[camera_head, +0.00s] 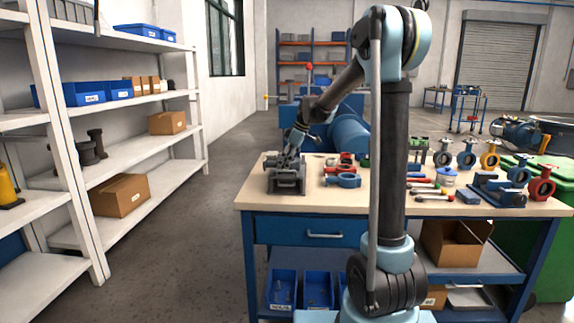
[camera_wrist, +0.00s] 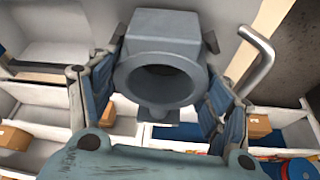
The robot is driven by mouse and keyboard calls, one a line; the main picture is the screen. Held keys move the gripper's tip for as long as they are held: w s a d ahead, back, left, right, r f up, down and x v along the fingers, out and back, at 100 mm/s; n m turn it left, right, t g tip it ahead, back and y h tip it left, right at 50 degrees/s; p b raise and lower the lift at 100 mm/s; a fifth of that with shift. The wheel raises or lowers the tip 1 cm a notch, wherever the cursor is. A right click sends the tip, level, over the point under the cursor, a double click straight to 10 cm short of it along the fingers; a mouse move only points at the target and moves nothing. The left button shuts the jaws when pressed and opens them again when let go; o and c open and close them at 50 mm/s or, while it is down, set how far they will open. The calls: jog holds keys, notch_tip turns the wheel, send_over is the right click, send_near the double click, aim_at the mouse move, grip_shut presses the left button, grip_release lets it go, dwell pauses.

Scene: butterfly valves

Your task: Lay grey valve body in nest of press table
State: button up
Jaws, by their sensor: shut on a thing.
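The grey valve body (camera_wrist: 165,50), a round ring with a squared block, fills the middle of the wrist view. My gripper (camera_wrist: 160,100) is shut on it, with one dark finger on each side. In the head view my gripper (camera_head: 294,143) points down at the left end of the workbench, over the dark grey press table (camera_head: 288,187). The held body is hard to separate from the dark metal there. The nest is hidden, and I cannot tell whether the body touches it.
The wooden workbench (camera_head: 330,202) also carries a blue valve body (camera_head: 343,181) just right of the press table, red parts, and several coloured valve bodies (camera_head: 490,157) at the right. White shelves (camera_head: 135,155) with boxes stand at the left. The floor between is clear.

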jog(key=o, duration=1.6)
jog(key=shift+d, duration=0.1)
jog(key=w+v, duration=0.1)
jog(key=v, duration=1)
jog(key=shift+s+d+r, duration=0.2)
jog(key=shift+s+r, duration=0.2)
jog(key=shift+s, duration=0.1)
jog(key=s+d+f+m+h, duration=0.1)
jog(key=s+d+f+m, duration=0.25)
jog(key=s, duration=0.35)
jog(key=s+d+f+m, duration=0.2)
jog(key=s+d, duration=0.2)
jog(key=s, duration=0.4)
jog(key=s+d+f+m+h, duration=0.1)
jog(key=s+d+f+m, duration=0.1)
jog(key=s+d, duration=0.35)
jog(key=s+d+f+m+h, duration=0.1)
jog(key=s+d+f+m, duration=0.2)
jog(key=s+f, duration=0.5)
jog(key=s+d+f+m+t+h, duration=0.1)
jog(key=s+d+f+m, duration=0.2)
jog(key=s+f+m, duration=0.2)
jog(key=s+f, duration=0.3)
jog(key=s, duration=0.3)
jog(key=shift+s+d+f, duration=0.2)
jog(key=shift+d+f, duration=0.1)
